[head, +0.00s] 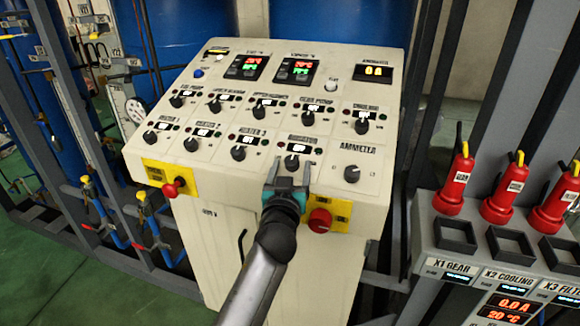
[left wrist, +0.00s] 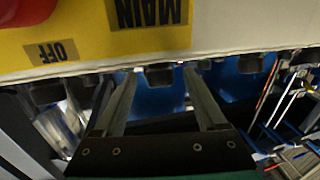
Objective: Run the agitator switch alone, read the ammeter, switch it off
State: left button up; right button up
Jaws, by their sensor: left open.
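The sloped control panel (head: 220,175) stands in front of me. In its lower row, the knob second from the right (head: 291,162) appears to be the agitator switch; its small label is blurred. The ammeter display (head: 373,72) at the upper right shows yellow digits that look like 0 A. The ammeter knob (head: 351,174) is to the right of the agitator switch. My left gripper (head: 288,179) is open at the panel's front edge, just below the agitator switch. In the left wrist view its empty fingers (left wrist: 160,72) point toward black knobs. My right gripper is not seen.
A red button (head: 320,220) on a yellow plate is close to the right of my left gripper. Another yellow plate with a red switch (head: 173,187) is at the panel's left. Pipes and frames flank the panel.

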pick_arm(q)
jog(key=shift+s, duration=0.1)
jog(key=shift+c, duration=0.5)
jog(key=c, duration=0.5)
grip_shut()
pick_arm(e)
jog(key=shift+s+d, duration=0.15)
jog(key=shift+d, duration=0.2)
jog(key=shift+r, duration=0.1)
